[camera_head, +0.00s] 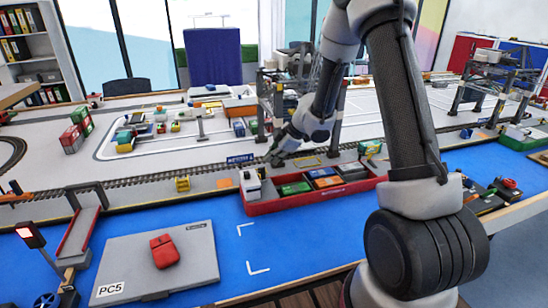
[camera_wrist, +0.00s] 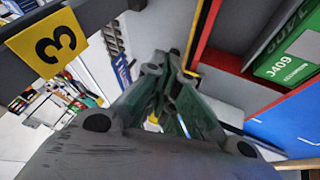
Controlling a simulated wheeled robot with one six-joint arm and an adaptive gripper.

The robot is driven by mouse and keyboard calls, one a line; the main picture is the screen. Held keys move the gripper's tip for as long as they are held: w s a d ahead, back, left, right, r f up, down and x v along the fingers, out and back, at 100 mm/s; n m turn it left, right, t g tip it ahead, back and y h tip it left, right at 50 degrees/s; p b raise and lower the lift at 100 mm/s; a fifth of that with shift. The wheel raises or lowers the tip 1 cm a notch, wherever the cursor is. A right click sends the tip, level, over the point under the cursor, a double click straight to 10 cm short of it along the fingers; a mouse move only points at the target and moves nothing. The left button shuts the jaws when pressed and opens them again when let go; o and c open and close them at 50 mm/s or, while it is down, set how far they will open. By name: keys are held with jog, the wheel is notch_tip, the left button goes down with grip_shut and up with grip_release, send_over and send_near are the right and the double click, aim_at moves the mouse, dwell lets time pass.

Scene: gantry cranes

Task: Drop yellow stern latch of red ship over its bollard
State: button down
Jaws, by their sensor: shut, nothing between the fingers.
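The red ship (camera_head: 307,200) lies in the blue water along the quay, with a white bridge (camera_head: 250,184) at its left end and containers on deck. In the wrist view, part of its red hull (camera_wrist: 221,60) shows at the upper right. My gripper (camera_head: 273,157) is above the quay near the ship's left end, with its fingers (camera_wrist: 167,65) shut and nothing between them. A small yellow patch (camera_wrist: 152,124) shows between the finger links in the wrist view. I cannot tell whether it is the latch. I cannot make out the bollard.
A gantry crane (camera_head: 270,95) stands close around my arm; its yellow number 3 plate (camera_wrist: 47,43) is near in the wrist view. A green container (camera_wrist: 287,60) lies in the ship.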

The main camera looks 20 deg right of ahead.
jog(key=v, duration=1.2)
jog(key=shift+d, duration=0.1)
